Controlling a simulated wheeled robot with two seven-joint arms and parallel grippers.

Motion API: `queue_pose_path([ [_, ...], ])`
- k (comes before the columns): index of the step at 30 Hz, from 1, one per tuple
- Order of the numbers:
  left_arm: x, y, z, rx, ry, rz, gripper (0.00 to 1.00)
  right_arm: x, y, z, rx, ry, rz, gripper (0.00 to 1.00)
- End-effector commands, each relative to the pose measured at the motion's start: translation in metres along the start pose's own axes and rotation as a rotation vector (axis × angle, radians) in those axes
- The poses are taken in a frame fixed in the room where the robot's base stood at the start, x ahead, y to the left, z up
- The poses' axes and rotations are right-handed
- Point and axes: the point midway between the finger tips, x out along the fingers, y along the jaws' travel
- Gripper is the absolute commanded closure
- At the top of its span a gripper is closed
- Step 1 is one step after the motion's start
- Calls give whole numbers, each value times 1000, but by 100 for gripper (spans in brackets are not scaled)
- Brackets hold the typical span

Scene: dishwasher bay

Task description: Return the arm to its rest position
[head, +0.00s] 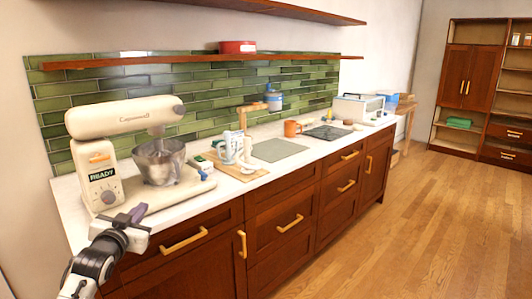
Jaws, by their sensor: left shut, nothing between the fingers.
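My left arm comes in from the lower left of the head view. Its gripper (136,214) is shut and empty. My right gripper is not in view.
A steel bowl (160,163) sits on the mixer. A wooden board (240,173), a mug (291,128) and a toaster (357,107) stand further along the counter. Brass handles (184,241) stick out from the cabinet fronts. The wooden floor (425,225) at right is clear.

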Motion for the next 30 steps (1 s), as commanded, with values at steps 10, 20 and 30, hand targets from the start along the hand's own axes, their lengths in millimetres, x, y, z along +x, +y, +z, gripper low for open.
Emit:
queue_pose_path([
  [10,-98,115,165,-21,-215,170,100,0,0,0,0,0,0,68],
  [20,-284,217,294,-116,-468,337,100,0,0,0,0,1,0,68],
  [30,-412,255,330,-202,-630,403,100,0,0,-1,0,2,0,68],
])
